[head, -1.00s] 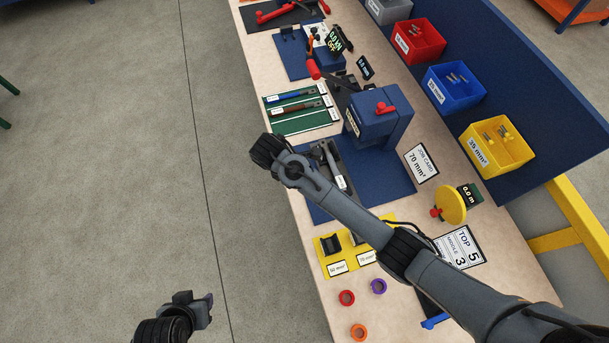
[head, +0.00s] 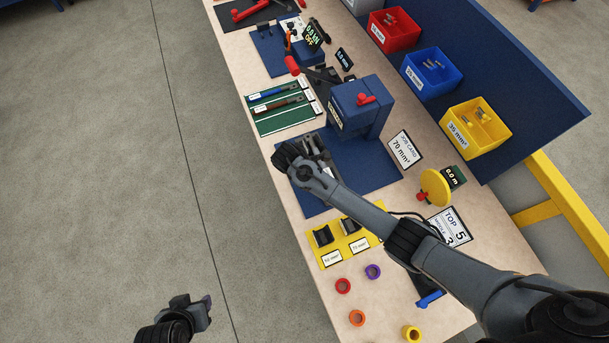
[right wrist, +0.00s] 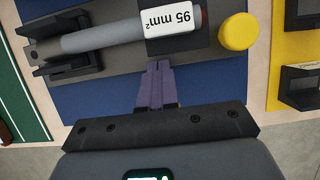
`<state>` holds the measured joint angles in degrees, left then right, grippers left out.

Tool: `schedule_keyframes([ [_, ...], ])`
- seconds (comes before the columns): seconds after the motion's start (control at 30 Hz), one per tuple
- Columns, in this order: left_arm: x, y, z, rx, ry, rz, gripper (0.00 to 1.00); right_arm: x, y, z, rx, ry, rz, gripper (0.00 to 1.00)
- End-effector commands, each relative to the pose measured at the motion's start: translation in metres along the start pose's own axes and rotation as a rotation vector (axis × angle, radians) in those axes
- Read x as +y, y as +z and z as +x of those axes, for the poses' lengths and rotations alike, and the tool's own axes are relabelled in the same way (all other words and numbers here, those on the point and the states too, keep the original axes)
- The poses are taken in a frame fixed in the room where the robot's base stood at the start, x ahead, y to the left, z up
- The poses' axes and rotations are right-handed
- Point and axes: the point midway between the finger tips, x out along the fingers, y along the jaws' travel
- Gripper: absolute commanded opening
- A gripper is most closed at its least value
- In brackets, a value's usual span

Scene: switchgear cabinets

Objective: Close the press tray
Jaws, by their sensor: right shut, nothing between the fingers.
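The blue press (head: 358,108) with a red handle on top stands on a blue mat. A dark tray (right wrist: 190,46) lies in front of it, bearing a grey cylindrical piece labelled 95 mm² (right wrist: 105,33), with a yellow knob (right wrist: 238,32) at one end. In the head view, my right wrist partly hides the tray (head: 318,148). My right gripper (right wrist: 157,85) is shut and empty, its purple fingertips at the tray's long edge; contact cannot be told. My left gripper (head: 200,308) hangs over the floor, away from the bench; its jaw state is unclear.
A yellow holder (head: 338,236) with black cradles and several coloured rings stand nearer on the bench. A green rack (head: 285,106) with tools lies beyond the mat. A job card (head: 405,150), a yellow disc (head: 434,187) and coloured bins (head: 432,72) are to the right.

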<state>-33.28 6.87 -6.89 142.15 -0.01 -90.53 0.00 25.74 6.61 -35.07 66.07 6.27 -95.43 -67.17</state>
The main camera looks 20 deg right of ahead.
Motion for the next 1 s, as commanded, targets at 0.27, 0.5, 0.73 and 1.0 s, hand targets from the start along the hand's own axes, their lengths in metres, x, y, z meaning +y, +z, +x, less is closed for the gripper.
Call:
schedule_keyframes([
  [0.27, 0.000, 0.000, 0.000, 0.000, 0.000, 0.000, 0.43, 0.000, 0.002, 0.001, 0.000, 0.000, 0.001, 0.00],
  [0.5, 0.000, -0.003, -0.008, -0.002, 0.000, 0.000, 0.43, 0.000, 0.015, 0.003, -0.002, -0.002, 0.002, 0.00],
  [0.73, -0.002, -0.012, -0.038, 0.000, 0.000, 0.000, 0.43, -0.001, 0.075, 0.025, -0.005, -0.006, 0.005, 0.00],
  [1.0, -0.002, -0.017, -0.051, 0.001, 0.000, 0.000, 0.43, -0.001, 0.131, 0.051, -0.002, -0.004, 0.001, 0.00],
])
